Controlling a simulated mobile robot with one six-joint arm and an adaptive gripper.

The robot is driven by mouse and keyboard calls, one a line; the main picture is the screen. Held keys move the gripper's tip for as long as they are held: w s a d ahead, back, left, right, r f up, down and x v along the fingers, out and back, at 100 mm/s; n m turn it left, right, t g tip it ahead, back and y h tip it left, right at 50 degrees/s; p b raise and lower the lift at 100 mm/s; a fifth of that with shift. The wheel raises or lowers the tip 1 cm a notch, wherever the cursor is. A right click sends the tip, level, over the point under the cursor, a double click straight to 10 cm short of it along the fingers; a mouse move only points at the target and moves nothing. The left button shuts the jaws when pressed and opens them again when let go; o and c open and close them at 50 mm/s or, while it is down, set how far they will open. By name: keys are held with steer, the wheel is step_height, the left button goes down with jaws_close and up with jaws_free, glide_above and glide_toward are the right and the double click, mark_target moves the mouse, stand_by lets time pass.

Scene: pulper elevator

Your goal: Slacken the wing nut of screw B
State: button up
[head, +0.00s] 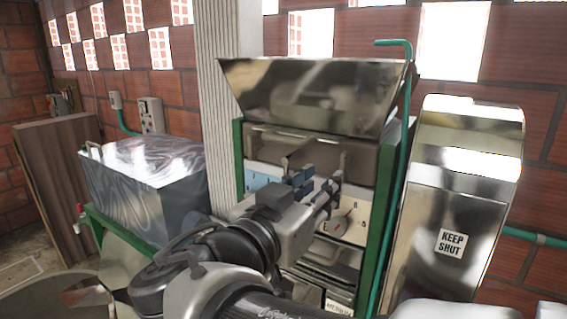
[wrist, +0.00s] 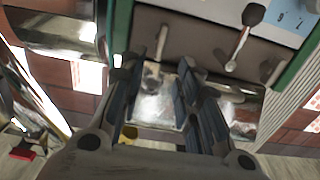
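The pulper's front panel in the head view has a blue-and-white scale (head: 262,180) at left and a white scale (head: 347,220) with a red pointer at right. Small screw fittings stick out above the scales, one at left (head: 285,160) and one at right (head: 344,160). No letter marking screw B is readable. My gripper (head: 318,190) is in front of the panel, near the right fitting. In the wrist view its two fingers (wrist: 172,75) are apart. A grey knobbed fitting (wrist: 153,75) shows between them; contact cannot be told. Another rod with a rounded end (wrist: 245,32) stands to the right.
A shiny hopper (head: 315,95) tops the machine, between green frame posts. A curved metal cover (head: 465,180) marked KEEP SHUT stands at right. A metal tank (head: 145,180) is at left, and a pale column (head: 213,90) stands behind.

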mark_target(342, 165)
steer(key=p+x, duration=0.1)
steer(key=x, duration=0.8)
steer(key=shift+w+d, duration=0.1)
steer(key=shift+c, duration=0.3)
jaws_close()
